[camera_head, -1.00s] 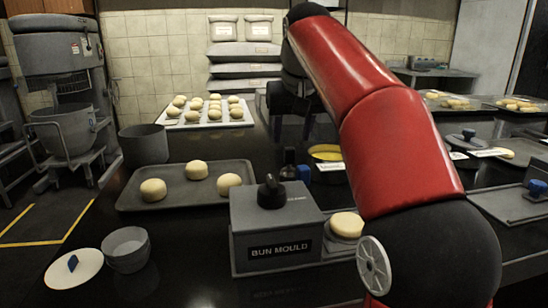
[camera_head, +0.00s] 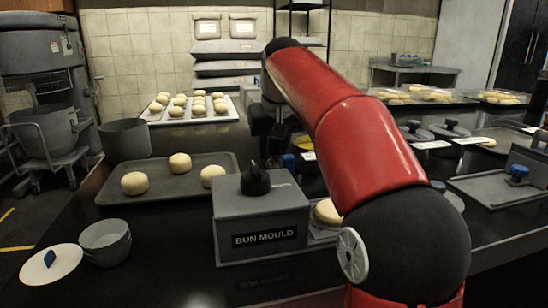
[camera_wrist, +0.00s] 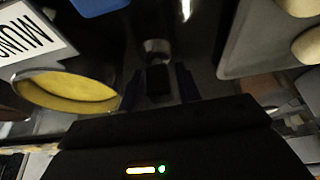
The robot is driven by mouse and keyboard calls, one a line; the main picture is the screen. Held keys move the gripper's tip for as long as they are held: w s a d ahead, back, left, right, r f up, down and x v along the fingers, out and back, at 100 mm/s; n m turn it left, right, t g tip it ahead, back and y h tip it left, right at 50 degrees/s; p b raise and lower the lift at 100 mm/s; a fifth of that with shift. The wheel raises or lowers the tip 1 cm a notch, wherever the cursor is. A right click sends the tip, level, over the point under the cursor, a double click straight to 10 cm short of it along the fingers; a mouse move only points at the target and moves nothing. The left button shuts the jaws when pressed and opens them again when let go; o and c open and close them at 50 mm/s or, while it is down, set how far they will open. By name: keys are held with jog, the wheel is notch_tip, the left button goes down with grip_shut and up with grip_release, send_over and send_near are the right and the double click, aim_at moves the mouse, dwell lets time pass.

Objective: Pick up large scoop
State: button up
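I cannot make out the large scoop for certain in either view. My gripper (camera_wrist: 160,82) points down over the dark counter in the wrist view. Its two dark fingers look apart. A dark upright piece with a rounded grey end (camera_wrist: 157,47) shows between and beyond them; I cannot tell what it is or whether the fingers touch it. In the head view my gripper (camera_head: 262,122) is a dark shape behind the bun mould, partly covered by my red arm.
The bun mould box (camera_head: 262,222) stands in front, beside a tray of dough balls (camera_head: 215,163). A round yellow-filled container (camera_wrist: 65,92) and a blue object (camera_wrist: 97,5) are near my gripper. A grey tub (camera_head: 126,140) and a lidless bowl (camera_head: 105,240) stand left.

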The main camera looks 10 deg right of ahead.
jog(key=c, duration=0.7)
jog(key=shift+o, duration=0.2)
jog(key=shift+r, duration=0.15)
